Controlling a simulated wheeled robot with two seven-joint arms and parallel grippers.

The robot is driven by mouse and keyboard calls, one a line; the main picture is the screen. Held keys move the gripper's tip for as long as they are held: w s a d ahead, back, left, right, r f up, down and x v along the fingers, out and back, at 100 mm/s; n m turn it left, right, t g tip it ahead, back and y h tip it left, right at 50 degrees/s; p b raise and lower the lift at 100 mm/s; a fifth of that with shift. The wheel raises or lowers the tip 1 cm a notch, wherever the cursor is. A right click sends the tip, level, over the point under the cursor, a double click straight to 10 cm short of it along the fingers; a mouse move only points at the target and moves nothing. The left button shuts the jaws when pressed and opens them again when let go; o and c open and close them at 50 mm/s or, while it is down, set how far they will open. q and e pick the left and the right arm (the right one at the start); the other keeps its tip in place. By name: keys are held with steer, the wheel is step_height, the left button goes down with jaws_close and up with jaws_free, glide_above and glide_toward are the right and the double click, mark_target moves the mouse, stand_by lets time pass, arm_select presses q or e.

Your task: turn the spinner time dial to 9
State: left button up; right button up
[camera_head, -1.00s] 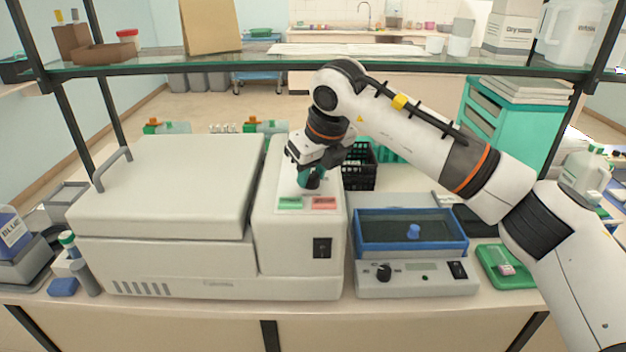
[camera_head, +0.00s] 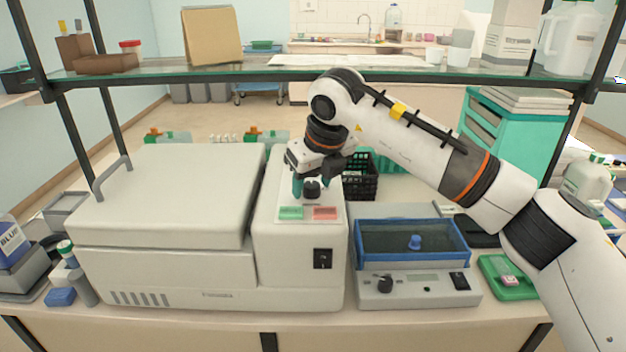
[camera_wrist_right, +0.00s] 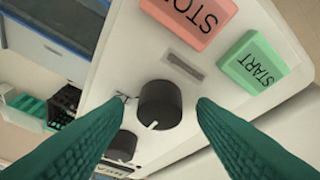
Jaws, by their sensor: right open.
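The spinner (camera_head: 299,270) is the white machine with a large lid. Its sloped panel carries a black dial (camera_head: 312,188) with a white pointer line, which also shows in the right wrist view (camera_wrist_right: 160,104). A second black dial (camera_wrist_right: 122,146) lies beyond it, partly behind a finger; I cannot read which is the time dial. My right gripper (camera_head: 311,184) is open, its green fingers on either side of the nearer dial, with gaps visible in the wrist view (camera_wrist_right: 163,100). Any numbers around the dials are not legible. My left gripper is not in view.
A green START button (camera_wrist_right: 252,61) and red STOP button (camera_wrist_right: 190,18) sit beside the dial. A blue-rimmed water bath (camera_head: 411,262) stands right of the spinner, with a black basket (camera_head: 360,180) behind. A glass shelf (camera_head: 250,76) crosses above the bench.

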steer(key=b+v, duration=0.2)
steer(key=v, duration=1)
steer(key=shift+b, duration=0.3)
steer(key=shift+s+f, duration=0.1)
steer(key=shift+f, duration=0.05)
